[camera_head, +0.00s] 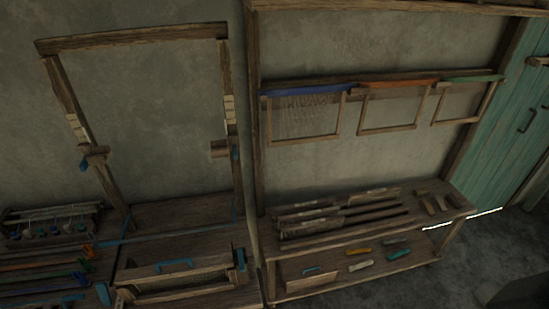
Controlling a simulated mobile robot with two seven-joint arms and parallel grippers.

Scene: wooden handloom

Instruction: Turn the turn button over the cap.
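The wooden loom frame (130,40) stands at the left against the wall. A small wooden block (95,157) with a blue piece (84,164) sits on its left upright. A similar block (219,149) with a blue piece (235,153) sits on its right upright. A blue upright piece (241,259) stands at the right end of the low framed part at the front. The view is too small and dark to tell which of these is the turn button or the cap. Neither of my grippers can be made out.
A rack with blue (307,90), orange (398,84) and green (472,79) topped frames hangs at the right. Below it a bench (455,205) holds wooden bars, with coloured pieces on its lower shelf. A teal door (515,105) is at far right.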

